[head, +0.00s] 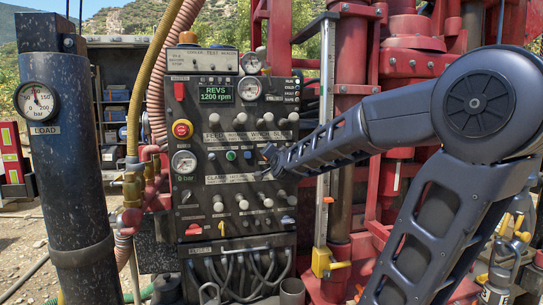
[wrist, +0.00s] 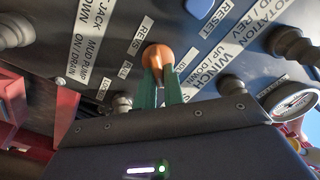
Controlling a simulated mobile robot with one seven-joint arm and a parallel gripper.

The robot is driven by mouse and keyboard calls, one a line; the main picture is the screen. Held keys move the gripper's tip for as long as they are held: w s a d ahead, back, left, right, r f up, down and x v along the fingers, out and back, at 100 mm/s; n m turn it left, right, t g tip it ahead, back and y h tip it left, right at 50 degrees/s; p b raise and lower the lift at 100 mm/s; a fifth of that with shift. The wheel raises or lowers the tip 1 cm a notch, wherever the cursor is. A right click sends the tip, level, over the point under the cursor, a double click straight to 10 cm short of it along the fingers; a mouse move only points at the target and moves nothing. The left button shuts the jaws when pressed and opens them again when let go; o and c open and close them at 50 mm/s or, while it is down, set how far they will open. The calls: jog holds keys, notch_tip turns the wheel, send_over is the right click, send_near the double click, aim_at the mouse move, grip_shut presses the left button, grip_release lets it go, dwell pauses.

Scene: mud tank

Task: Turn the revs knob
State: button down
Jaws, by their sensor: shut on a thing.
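The revs knob (wrist: 157,54) is orange and rounded, on the dark panel beside a "REVS" label in the wrist view. The green fingers of my gripper (wrist: 160,74) are shut on it from either side. In the head view my gripper (head: 269,155) reaches the right part of the control panel (head: 190,138), and the knob is hidden there behind it. A green display (head: 216,92) on the panel reads "REVS 1200 rpm".
Rows of levers with pale round knobs (head: 243,203) stand close around my gripper. A black "LOAD" column (head: 75,180) stands at the left, red rig parts (head: 350,70) at the right.

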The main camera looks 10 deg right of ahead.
jog(key=c, duration=1.5)
grip_release()
jog(key=shift+s, duration=0.1)
jog(key=s, duration=1)
jog(key=shift+s, duration=0.35)
jog(key=s+d+f+n+g, duration=0.2)
jog(key=s+f+n+g, duration=0.2)
jog(key=s+f+g, duration=0.2)
jog(key=s+d+f+n+g, duration=0.3)
jog(key=s+f+g, duration=0.4)
jog(key=s+f, duration=0.3)
jog(key=shift+s+f+n, duration=0.4)
jog(key=shift+n, duration=0.5)
